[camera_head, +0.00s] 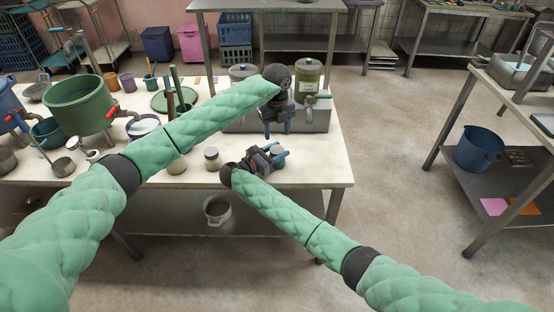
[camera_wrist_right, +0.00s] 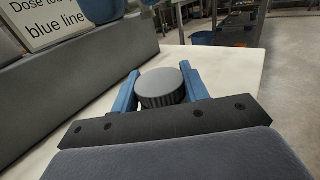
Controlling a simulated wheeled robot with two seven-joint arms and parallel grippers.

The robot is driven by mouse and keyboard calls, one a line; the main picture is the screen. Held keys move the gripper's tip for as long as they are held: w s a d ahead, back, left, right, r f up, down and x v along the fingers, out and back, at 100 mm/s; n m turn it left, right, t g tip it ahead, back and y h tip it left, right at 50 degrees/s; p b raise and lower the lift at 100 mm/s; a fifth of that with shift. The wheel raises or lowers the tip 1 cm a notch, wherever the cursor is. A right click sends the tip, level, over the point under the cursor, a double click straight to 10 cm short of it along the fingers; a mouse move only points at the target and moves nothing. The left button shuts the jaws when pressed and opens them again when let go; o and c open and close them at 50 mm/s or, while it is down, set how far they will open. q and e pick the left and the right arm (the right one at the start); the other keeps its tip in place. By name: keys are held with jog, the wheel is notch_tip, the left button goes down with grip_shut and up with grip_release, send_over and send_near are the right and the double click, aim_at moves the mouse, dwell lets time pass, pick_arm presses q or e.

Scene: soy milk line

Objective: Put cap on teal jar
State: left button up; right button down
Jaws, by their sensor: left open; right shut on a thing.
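A grey cap (camera_wrist_right: 162,82) with a ribbed side sits between the blue fingers of my right gripper (camera_wrist_right: 160,90) in the right wrist view. The cap is held over the pale tabletop. In the head view my right gripper (camera_head: 276,155) is low near the table's front right part, and the cap cannot be made out there. My left gripper (camera_head: 277,131) is open, with blue fingers pointing down, just behind the right gripper. I cannot pick out a teal jar for certain; my left arm and gripper hide part of the table.
A grey stand (camera_head: 317,118) carries a green dispenser (camera_head: 309,78) behind my grippers. A sign (camera_wrist_right: 48,22) shows on it in the wrist view. A small lidded jar (camera_head: 212,159) stands left of my right gripper. The right table (camera_head: 335,168) end is clear.

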aim_at(277, 149)
pick_arm(q)
jog(key=shift+f, duration=3.8)
pick_arm(e)
jog(key=shift+s+f, duration=0.1)
jog(key=shift+f, duration=0.2)
pick_arm(q)
jog(key=c, duration=0.8)
jog(key=o, duration=1.1)
jog(key=shift+r, duration=2.25)
jog(key=shift+o, duration=0.3)
